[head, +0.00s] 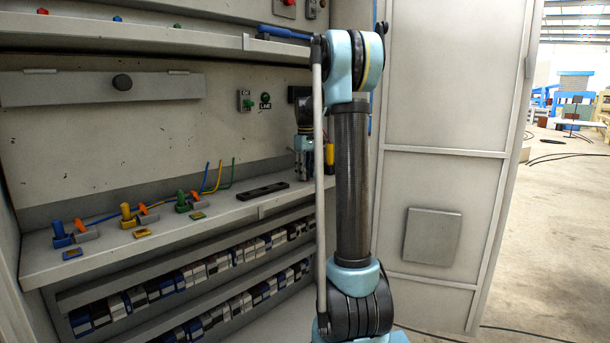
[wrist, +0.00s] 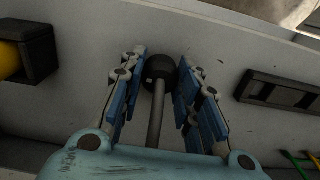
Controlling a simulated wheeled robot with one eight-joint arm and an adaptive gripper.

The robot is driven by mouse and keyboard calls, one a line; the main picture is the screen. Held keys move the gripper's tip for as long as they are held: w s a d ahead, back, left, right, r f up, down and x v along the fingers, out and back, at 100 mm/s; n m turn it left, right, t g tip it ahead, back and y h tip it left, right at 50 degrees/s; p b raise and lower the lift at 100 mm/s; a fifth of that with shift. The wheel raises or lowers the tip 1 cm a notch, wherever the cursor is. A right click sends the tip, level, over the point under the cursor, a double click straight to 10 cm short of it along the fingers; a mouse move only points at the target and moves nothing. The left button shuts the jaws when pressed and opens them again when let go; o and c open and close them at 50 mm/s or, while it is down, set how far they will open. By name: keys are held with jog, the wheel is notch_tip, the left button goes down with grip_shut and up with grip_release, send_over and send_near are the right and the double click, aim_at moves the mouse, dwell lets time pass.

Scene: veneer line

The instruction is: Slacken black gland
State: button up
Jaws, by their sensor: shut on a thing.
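The black gland (wrist: 158,67) is a dark rounded piece with a grey stem (wrist: 155,122) running from it toward my palm, seen in the wrist view. My gripper (wrist: 162,72) has its blue-padded fingers on either side of the gland, shut on it. In the head view my gripper (head: 303,168) points down at the right end of the cabinet shelf (head: 225,212). The gland cannot be made out there. Its contact with the surface below is not clear.
A slotted black strip (head: 262,190) lies left of my gripper; it also shows in the wrist view (wrist: 280,95). A yellow handle (head: 329,154) in a black holder (wrist: 40,52) is close by. Blue (head: 61,236), yellow (head: 128,215) and green (head: 182,201) fittings stand farther left.

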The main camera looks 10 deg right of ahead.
jog(key=shift+w, duration=0.2)
dwell(0.4)
jog(key=o, duration=1.1)
jog(key=shift+s, duration=0.1)
jog(key=shift+r, duration=0.1)
notch_tip(320, 180, up, 12)
jog(key=shift+f, duration=0.15)
